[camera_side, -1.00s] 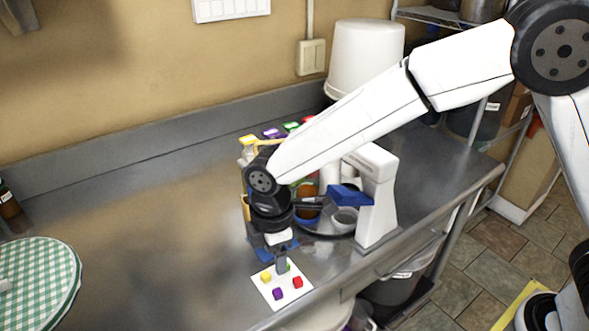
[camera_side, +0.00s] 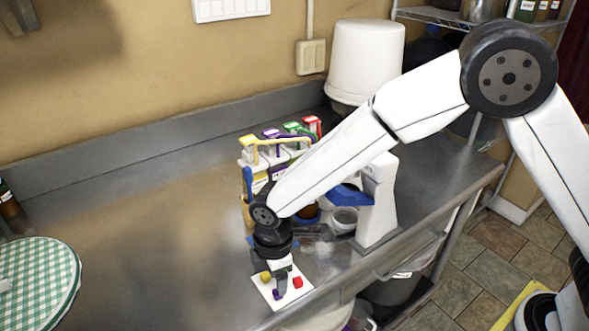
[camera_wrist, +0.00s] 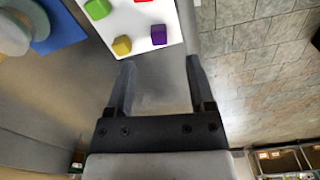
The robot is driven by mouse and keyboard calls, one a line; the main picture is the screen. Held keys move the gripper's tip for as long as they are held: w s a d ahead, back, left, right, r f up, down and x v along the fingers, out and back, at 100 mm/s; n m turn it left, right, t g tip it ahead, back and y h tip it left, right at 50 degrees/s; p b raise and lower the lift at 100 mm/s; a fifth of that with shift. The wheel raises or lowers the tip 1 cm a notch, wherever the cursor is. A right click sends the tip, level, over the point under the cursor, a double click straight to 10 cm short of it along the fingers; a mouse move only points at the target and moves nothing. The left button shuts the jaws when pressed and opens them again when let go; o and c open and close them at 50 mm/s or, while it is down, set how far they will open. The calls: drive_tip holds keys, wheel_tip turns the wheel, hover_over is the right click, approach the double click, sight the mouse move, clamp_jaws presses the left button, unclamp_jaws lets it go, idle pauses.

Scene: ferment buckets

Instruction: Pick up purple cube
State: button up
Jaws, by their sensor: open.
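The purple cube (camera_side: 277,295) sits on a white card (camera_side: 292,297) near the counter's front edge, partly covered by my gripper (camera_side: 281,284) in the side view. In the wrist view the purple cube (camera_wrist: 158,34) lies just beyond the fingertips, roughly in line with the gap between them. My gripper (camera_wrist: 160,62) points down, open, with nothing between its fingers. A yellow cube (camera_wrist: 122,45), a green cube (camera_wrist: 97,9) and a red cube (camera_side: 297,282) share the card. The green cube is hidden in the side view.
Behind the gripper stand a white appliance (camera_side: 377,200) and containers with coloured lids (camera_side: 272,134). A white bucket (camera_side: 364,62) is at the back. A checkered round cloth (camera_side: 40,285) lies at the left. The steel counter between is clear.

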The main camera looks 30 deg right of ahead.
drive_tip(key=shift+d+f, duration=0.1)
drive_tip(key=shift+f, duration=2.45)
clamp_jaws()
